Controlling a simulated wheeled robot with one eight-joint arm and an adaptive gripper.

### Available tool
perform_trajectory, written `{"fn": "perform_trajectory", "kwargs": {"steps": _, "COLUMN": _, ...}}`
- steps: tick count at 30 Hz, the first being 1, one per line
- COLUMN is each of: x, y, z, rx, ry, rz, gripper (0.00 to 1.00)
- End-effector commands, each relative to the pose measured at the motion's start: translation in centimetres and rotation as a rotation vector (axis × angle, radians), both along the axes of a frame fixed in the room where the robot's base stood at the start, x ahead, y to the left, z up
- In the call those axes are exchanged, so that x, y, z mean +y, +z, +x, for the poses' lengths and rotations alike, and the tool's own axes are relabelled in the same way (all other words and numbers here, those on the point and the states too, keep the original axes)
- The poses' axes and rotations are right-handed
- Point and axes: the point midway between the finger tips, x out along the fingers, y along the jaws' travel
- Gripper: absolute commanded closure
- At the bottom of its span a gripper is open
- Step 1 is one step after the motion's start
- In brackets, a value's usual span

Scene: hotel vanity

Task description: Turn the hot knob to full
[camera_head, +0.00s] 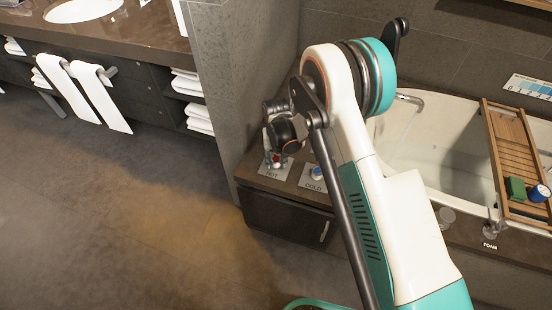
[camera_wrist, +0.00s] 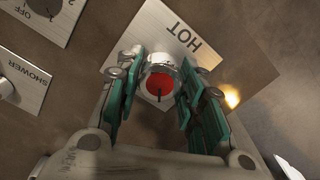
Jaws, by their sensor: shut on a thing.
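The hot knob (camera_wrist: 160,82) has a red face with a dark line and a chrome rim. It sits on a pale plate marked HOT (camera_wrist: 185,35). My gripper (camera_wrist: 160,68) has its teal fingers on both sides of the knob, shut on it. The dark line points toward the bottom of the wrist picture. In the head view the knob's red (camera_head: 276,158) shows just below my wrist, above the HOT label, and my arm covers part of the surroundings.
A blue-topped cold knob (camera_head: 317,173) stands right of the hot one. The wrist view shows plates marked OFF (camera_wrist: 62,20) and SHOWER (camera_wrist: 28,82). The bathtub (camera_head: 440,150) with a wooden tray (camera_head: 508,150) lies to the right. Open floor (camera_head: 110,200) lies left.

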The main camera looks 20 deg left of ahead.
Motion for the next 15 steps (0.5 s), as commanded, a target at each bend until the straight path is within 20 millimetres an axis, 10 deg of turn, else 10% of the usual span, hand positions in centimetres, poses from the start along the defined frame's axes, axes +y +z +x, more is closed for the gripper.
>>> {"fn": "perform_trajectory", "kwargs": {"steps": 15, "x": -0.04, "y": -0.01, "z": 0.05, "rx": 0.000, "ry": 0.489, "rz": 0.000, "gripper": 0.88}}
